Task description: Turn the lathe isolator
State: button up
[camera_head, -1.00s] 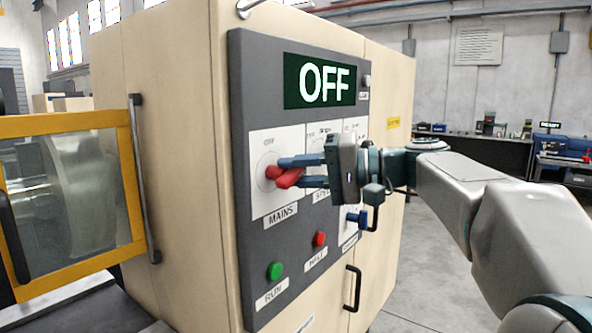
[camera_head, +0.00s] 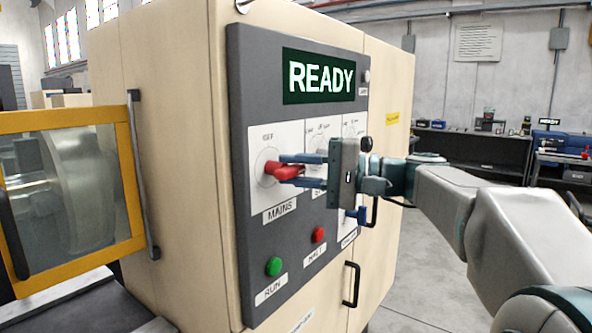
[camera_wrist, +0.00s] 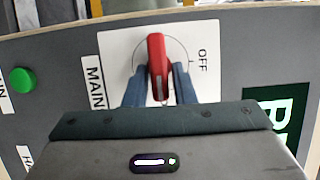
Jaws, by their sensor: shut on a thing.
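The lathe isolator is a red rotary handle (camera_head: 283,171) on a white plate marked MAINS on the grey control panel (camera_head: 240,240). My gripper (camera_head: 308,171) is shut on the red handle, with a blue finger on either side of it. In the wrist view the red handle (camera_wrist: 158,65) stands between the two blue fingers (camera_wrist: 159,88), turned away from the OFF mark. The display (camera_head: 320,77) reads READY. My gripper hides part of the neighbouring dials.
A green RUN button (camera_head: 273,267) and a red HALT button (camera_head: 318,234) sit below the handle. A blue knob (camera_head: 357,215) is lower right, close under my gripper. A yellow-framed window (camera_head: 70,200) stands to the left. Open floor lies right of the cabinet.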

jog(key=o, duration=0.8)
jog(key=v, duration=1.4)
jog(key=shift+a, duration=0.1)
